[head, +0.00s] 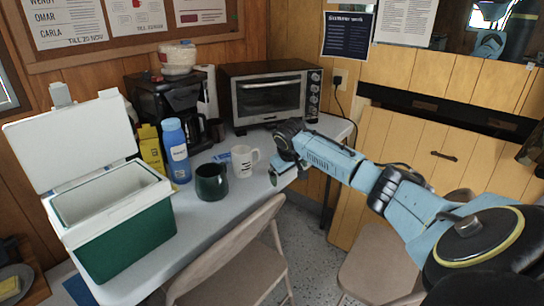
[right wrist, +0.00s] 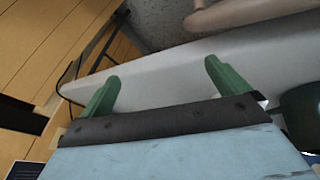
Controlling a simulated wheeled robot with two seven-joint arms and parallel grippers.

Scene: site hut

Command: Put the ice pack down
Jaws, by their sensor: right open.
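My right gripper (head: 286,174) is over the right part of the grey table (head: 222,210), to the right of the white mug. In the right wrist view its two green fingers (right wrist: 162,72) stand wide apart with nothing between them. The pale tabletop (right wrist: 170,72) shows beyond them. A small flat blue object (head: 221,157) lies on the table behind the mugs and may be the ice pack; I cannot tell for sure. The green cool box (head: 128,238) stands open at the left, its inside mostly hidden. My left gripper is out of view.
A white mug (head: 243,161), a dark green mug (head: 211,182) and a blue bottle (head: 176,151) stand on the table. A coffee maker (head: 165,98) and toaster oven (head: 270,95) are behind. Folding chairs (head: 240,262) stand along the front edge.

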